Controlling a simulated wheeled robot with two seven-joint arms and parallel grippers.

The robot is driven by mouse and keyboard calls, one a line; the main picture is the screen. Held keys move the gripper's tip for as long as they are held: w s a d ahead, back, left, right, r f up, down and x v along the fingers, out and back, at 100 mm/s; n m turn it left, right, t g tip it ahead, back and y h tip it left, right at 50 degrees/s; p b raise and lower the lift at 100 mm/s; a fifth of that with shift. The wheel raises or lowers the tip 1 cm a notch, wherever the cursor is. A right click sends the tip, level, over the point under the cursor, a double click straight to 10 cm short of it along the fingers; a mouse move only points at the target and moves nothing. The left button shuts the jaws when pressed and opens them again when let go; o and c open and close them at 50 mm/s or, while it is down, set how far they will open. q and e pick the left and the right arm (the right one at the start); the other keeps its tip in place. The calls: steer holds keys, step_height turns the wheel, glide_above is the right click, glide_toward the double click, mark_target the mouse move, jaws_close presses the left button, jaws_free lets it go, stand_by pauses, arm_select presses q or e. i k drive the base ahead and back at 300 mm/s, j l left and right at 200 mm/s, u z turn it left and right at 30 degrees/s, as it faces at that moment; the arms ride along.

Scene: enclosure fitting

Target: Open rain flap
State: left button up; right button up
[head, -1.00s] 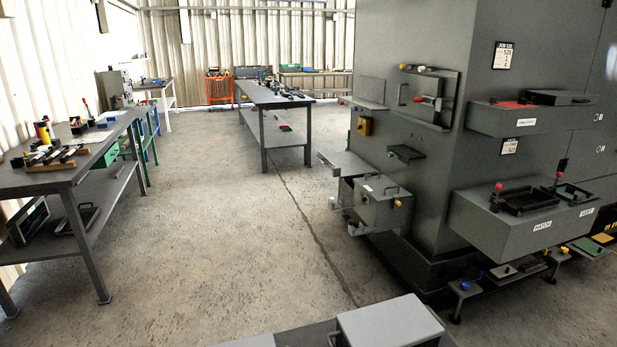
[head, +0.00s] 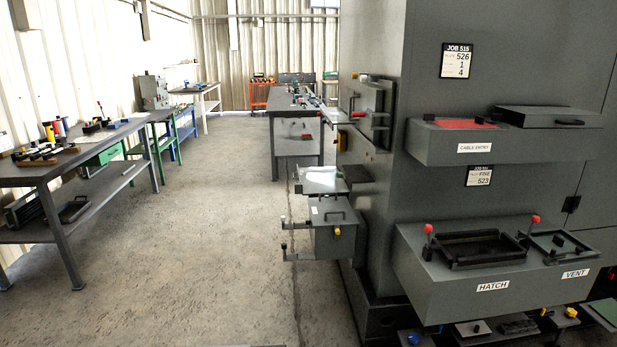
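No part is labelled as a rain flap, so I cannot tell for sure which one it is. On the enclosure's left side, a light grey plate (head: 322,180) lies nearly flat above a grey box (head: 334,226) with a handle. Higher on that side, a framed panel (head: 378,110) is seen nearly edge-on. On the front, a dark flat cover with a handle (head: 550,117) lies shut on the upper ledge, right of the red cable entry area (head: 461,124). Neither of my grippers is in view.
The large grey enclosure (head: 440,190) fills the right. Its lower ledge (head: 480,275) is marked HATCH and VENT and sticks out. Workbenches stand at left (head: 75,160) and at the back centre (head: 297,130). Bare concrete floor (head: 200,240) lies between them.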

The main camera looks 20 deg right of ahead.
mark_target(537, 117)
steer(key=l+u, duration=0.3)
steer(key=l, duration=0.55)
steer(key=l+u, duration=0.35)
steer(key=l, duration=0.55)
steer(key=l+z, duration=0.3)
steer(key=z, duration=0.15)
steer(key=i+l+z, duration=0.15)
steer(key=z, duration=0.25)
steer(key=l, duration=0.1)
